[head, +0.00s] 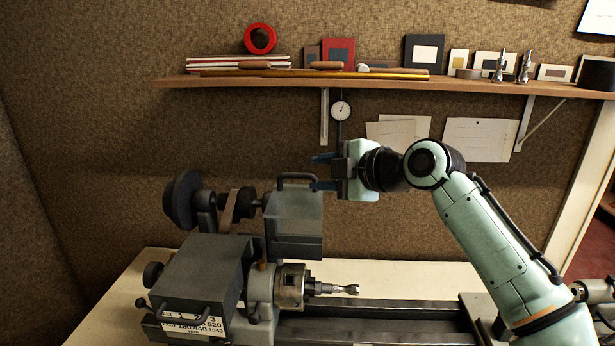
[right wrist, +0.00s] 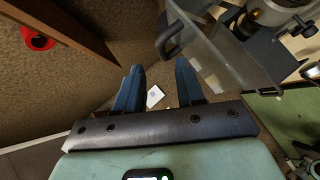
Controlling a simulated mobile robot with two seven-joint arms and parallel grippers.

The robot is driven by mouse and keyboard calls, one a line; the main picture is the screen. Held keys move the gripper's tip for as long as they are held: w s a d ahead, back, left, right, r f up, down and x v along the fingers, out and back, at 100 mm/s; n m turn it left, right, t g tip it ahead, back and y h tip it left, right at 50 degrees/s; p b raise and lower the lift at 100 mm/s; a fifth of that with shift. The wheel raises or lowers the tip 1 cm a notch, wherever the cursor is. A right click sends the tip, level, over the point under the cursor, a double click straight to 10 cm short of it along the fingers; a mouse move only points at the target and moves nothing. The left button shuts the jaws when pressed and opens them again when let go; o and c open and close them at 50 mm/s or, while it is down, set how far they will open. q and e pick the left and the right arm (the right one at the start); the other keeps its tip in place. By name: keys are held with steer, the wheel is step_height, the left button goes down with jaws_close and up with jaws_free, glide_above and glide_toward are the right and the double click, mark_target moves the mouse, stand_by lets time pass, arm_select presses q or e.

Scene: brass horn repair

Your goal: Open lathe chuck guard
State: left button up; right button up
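The lathe chuck guard (head: 294,213) is a clear box with a dark frame. It is raised above and behind the metal chuck (head: 291,288), which is uncovered. The guard's dark handle (head: 296,176) is at its top. In the right wrist view the clear guard (right wrist: 215,62) is at upper right, and its handle (right wrist: 166,38) is by the right-hand fingertip. My right gripper (head: 316,171) has blue fingers spread apart, with nothing between them (right wrist: 158,68). Its lower finger is close to the handle's right end; I cannot tell whether they touch. My left gripper is not in view.
The lathe headstock (head: 205,268) stands on a pale bench (head: 112,312), with a bit (head: 335,289) projecting from the chuck. Above my right gripper is a wooden shelf (head: 360,82) with books, frames and a red ring (head: 260,38). A dial gauge (head: 340,110) hangs below it.

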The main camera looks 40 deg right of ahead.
steer(key=v, duration=0.8)
steer(key=shift+w, duration=0.1)
